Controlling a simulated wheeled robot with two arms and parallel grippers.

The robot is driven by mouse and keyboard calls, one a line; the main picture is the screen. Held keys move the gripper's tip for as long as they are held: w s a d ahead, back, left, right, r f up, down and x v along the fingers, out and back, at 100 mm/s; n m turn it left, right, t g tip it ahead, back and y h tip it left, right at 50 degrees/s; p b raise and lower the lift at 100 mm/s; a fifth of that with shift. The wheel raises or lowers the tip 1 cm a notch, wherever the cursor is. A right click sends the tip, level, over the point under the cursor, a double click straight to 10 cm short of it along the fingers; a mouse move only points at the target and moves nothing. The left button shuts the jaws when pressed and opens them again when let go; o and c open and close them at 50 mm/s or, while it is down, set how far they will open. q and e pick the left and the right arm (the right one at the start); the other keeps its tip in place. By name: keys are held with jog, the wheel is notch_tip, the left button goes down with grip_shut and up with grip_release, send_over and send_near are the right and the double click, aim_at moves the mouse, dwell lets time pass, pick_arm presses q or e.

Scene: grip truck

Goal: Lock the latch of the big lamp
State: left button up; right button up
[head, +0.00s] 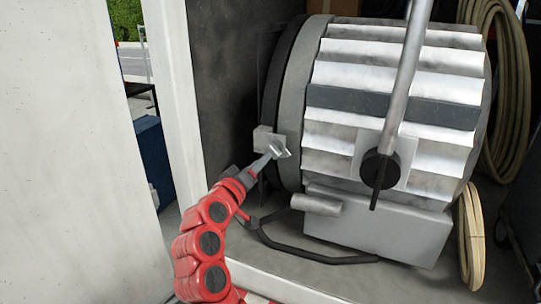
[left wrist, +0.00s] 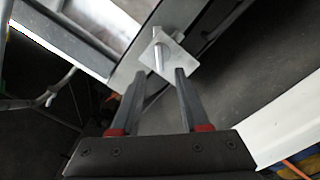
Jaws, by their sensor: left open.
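The big lamp (head: 390,100) is a large grey drum with a ribbed white housing and a grey ring at its left end. A light grey block (head: 264,137) sits on the ring's edge. The latch, a small pale metal plate with a pin-like lever, shows in the left wrist view (left wrist: 176,56), just ahead of my fingertips. My left gripper (head: 274,154) is at the ring's lower left, close to the block. In the left wrist view its two fingers (left wrist: 160,73) are apart with nothing clearly between them. Contact with the latch cannot be told. My right gripper is out of view.
A grey yoke arm (head: 408,75) with a dark knob (head: 380,168) crosses the lamp's front. A black bent bar (head: 310,254) lies below. Coiled hoses (head: 513,90) hang at the right. A white door post (head: 180,95) stands left of my left arm.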

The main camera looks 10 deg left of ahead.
aim_at(272, 151)
pick_arm(q)
jog(key=shift+p+x, duration=0.8)
jog(key=shift+x, duration=2.8)
grip_shut()
